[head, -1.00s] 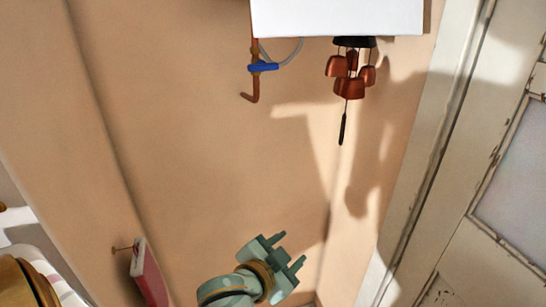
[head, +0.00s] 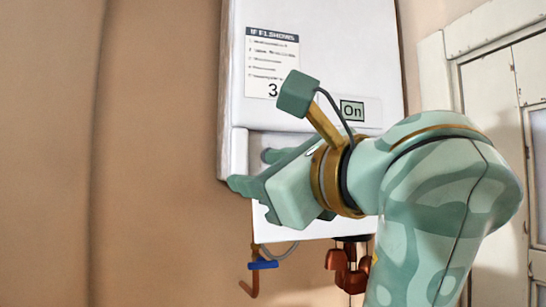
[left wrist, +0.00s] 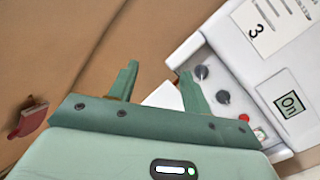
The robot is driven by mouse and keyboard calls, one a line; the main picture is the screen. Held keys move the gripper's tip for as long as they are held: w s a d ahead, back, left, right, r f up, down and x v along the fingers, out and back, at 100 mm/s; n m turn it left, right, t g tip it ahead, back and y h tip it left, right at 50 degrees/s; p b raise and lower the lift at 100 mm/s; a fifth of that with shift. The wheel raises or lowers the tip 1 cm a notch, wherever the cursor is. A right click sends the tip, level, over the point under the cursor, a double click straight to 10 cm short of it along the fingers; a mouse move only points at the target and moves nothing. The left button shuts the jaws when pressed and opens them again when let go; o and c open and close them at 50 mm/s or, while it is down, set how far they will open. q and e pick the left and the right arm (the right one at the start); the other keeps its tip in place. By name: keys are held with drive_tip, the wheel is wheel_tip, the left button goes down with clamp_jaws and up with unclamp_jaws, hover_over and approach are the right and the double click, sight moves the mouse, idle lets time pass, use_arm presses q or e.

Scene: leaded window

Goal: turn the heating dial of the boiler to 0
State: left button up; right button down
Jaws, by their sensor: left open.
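The white boiler (head: 320,45) hangs on the wall, with a label sheet and a display (head: 352,111) reading "On". My left gripper (head: 250,169) is open and empty in front of its lower control strip, hiding most of it in the head view. In the left wrist view the boiler (left wrist: 225,42) shows two dark round dials, an upper one (left wrist: 201,72) and a lower one (left wrist: 223,97), and a red button (left wrist: 243,117). The open fingers (left wrist: 160,68) are left of the dials, one finger close beside them. I cannot read the dial marks or tell which is heating. My right gripper is not in view.
A weathered white door (head: 500,80) stands at the right. The wall left of the boiler is bare. A red object (left wrist: 28,120) shows at the left wrist view's left.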

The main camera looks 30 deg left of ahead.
use_arm(q)
drive_tip(key=w+d+r+m+t+h, duration=0.2)
drive_tip(key=d+r+t+h, duration=0.2)
drive_tip(key=d+t, duration=0.2)
drive_tip(key=shift+n, duration=0.3)
drive_tip(key=p+x, duration=0.1)
drive_tip(key=x, duration=0.4)
drive_tip(key=p+x, duration=0.2)
drive_tip(key=x, duration=0.3)
drive_tip(key=p+x, duration=0.1)
drive_tip(key=x, duration=0.4)
drive_tip(key=shift+s+a+f+p, duration=0.2)
drive_tip(key=shift+a+f+p, duration=0.15)
drive_tip(key=shift+a, duration=0.1)
drive_tip(key=shift+w+a, duration=0.25)
drive_tip(key=shift+w, duration=0.05)
drive_tip(key=shift+f, duration=0.1)
drive_tip(key=shift+c, duration=0.2)
drive_tip(key=c, duration=0.9)
